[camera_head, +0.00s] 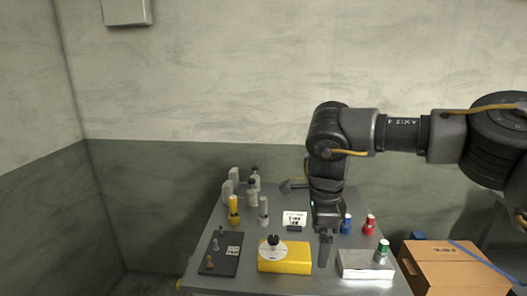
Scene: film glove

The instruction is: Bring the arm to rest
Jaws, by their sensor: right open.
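My right arm (395,132) comes in from the right and bends down over the grey table (215,284). My right gripper (326,246) points down between a yellow block (290,262) and a white box (362,264). It is open, and I see nothing held in it. Whether its fingertips touch the table cannot be told. My left arm and gripper are not in view.
Blue (346,224) and red (369,225) bottles stand right of the gripper. A green-capped item (382,250) is by the white box. A dark board (220,254) and yellow bottle (234,212) are at left. A cardboard box (455,272) is at right.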

